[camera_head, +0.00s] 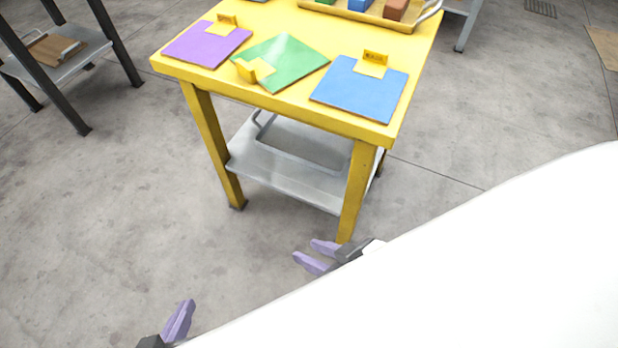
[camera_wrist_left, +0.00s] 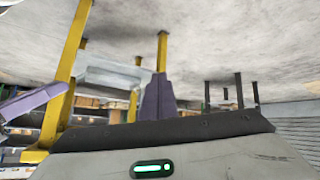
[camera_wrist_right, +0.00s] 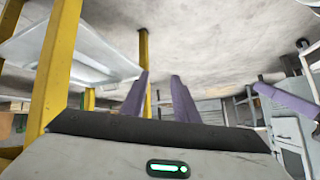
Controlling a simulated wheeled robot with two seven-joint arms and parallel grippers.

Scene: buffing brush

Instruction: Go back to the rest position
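My left gripper (camera_head: 180,321) is low in the head view, over the floor and in front of the yellow table. Its purple fingers are together in the left wrist view (camera_wrist_left: 157,98), with nothing seen between them. My right gripper (camera_head: 317,257) is further right, near the table's front right leg. Its two purple fingers stand apart with an empty gap in the right wrist view (camera_wrist_right: 160,98). Both grippers are below the table top and apart from it. A white surface hides much of the lower right of the head view.
The yellow table (camera_head: 330,122) holds a purple mat (camera_head: 205,46), a green mat (camera_head: 290,62) and a blue mat (camera_head: 360,92), each with a yellow tag. A yellow tray (camera_head: 345,14) with coloured blocks is at the back. A grey rack (camera_head: 60,64) stands left. Open floor lies between.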

